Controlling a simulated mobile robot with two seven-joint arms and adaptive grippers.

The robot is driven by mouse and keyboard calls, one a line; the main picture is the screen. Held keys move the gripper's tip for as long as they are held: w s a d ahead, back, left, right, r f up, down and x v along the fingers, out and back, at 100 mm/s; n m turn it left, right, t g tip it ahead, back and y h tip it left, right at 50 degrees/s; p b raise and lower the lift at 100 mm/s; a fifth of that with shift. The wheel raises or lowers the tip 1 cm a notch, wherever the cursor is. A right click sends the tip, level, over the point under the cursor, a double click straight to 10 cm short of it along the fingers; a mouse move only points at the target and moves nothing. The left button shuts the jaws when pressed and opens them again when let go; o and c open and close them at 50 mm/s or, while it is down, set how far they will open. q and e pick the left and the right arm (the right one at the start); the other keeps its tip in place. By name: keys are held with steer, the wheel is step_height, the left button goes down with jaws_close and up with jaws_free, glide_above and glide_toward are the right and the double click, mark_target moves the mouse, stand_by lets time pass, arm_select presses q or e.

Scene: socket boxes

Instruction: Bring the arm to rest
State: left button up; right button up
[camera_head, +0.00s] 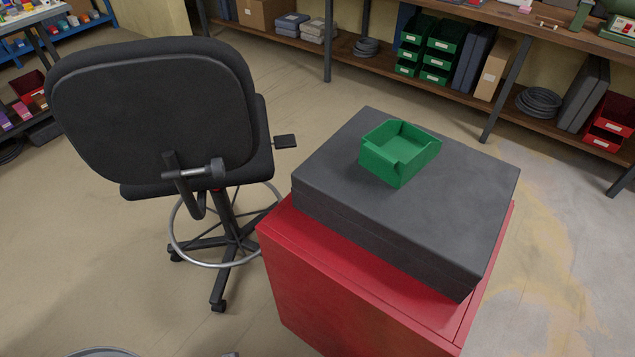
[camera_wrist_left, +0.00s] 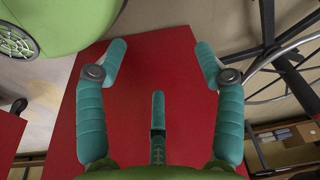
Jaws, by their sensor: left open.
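My left gripper (camera_wrist_left: 160,62) shows in the left wrist view, with its teal fingers spread wide and nothing between them. A flat red surface (camera_wrist_left: 160,130) lies behind the fingers; it looks like part of the red cabinet. No part of either gripper shows in the head view. A green open bin (camera_head: 398,153) sits upright on a dark grey case (camera_head: 330,190), which lies on the red cabinet (camera_head: 350,290). My right gripper is in neither view.
A black swivel chair (camera_head: 155,105) with a foot ring stands left of the cabinet. A wooden shelf unit (camera_head: 390,75) with bins, boxes and coiled cable runs along the back. Open floor (camera_head: 560,280) lies to the right of the cabinet.

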arm_select(q)
steer(key=s+a+f+g+p, duration=0.1)
steer(key=s+a+f, duration=0.1)
steer(key=s+f, duration=0.9)
steer(key=s, duration=0.4)
steer(key=shift+s+a+f+p, duration=0.15)
steer(key=shift+s+a+p, duration=0.1)
steer(key=shift+a+p, duration=0.1)
